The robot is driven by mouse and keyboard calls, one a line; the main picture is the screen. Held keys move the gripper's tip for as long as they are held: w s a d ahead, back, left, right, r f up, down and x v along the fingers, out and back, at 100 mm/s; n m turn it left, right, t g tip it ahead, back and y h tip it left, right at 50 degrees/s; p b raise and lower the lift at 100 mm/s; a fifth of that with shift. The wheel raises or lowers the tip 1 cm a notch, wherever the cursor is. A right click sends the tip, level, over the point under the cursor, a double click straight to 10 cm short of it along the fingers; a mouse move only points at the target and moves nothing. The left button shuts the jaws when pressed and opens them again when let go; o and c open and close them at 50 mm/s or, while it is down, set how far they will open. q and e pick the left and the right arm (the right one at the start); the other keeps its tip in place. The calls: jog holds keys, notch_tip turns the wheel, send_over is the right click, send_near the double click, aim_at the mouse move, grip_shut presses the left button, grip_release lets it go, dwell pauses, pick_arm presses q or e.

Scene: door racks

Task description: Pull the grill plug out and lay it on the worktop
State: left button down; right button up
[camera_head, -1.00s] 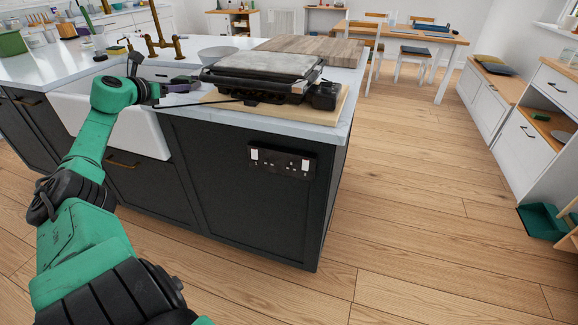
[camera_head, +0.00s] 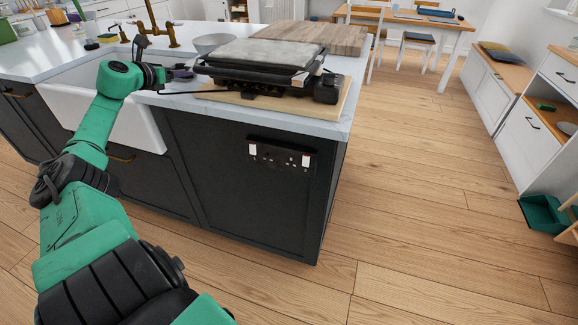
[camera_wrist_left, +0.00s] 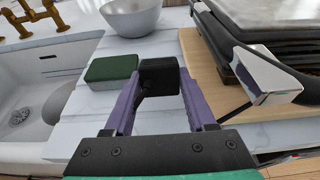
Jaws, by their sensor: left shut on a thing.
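The black grill plug (camera_wrist_left: 159,76) sits between the purple fingers of my left gripper (camera_wrist_left: 160,82) in the left wrist view. The gripper is shut on it, over the pale worktop (camera_wrist_left: 85,120). I cannot tell whether the plug touches the surface. In the head view my left gripper (camera_head: 180,73) is left of the grill (camera_head: 262,72), above the worktop's front part (camera_head: 320,127). The wall socket (camera_head: 280,156) on the dark cabinet end has no plug in it. My right gripper is not in view.
A green-topped sponge (camera_wrist_left: 113,68) lies just left of the plug, and a grey bowl (camera_wrist_left: 131,15) stands behind. The grill rests on a wooden board (camera_wrist_left: 203,72) to the right. The white sink (camera_wrist_left: 30,105) is at the left.

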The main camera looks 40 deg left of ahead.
aim_at(186, 92)
pick_arm(q)
jog(key=shift+f+b, duration=0.95)
jog(key=shift+f, duration=0.85)
jog(key=shift+c, duration=0.7)
grip_release()
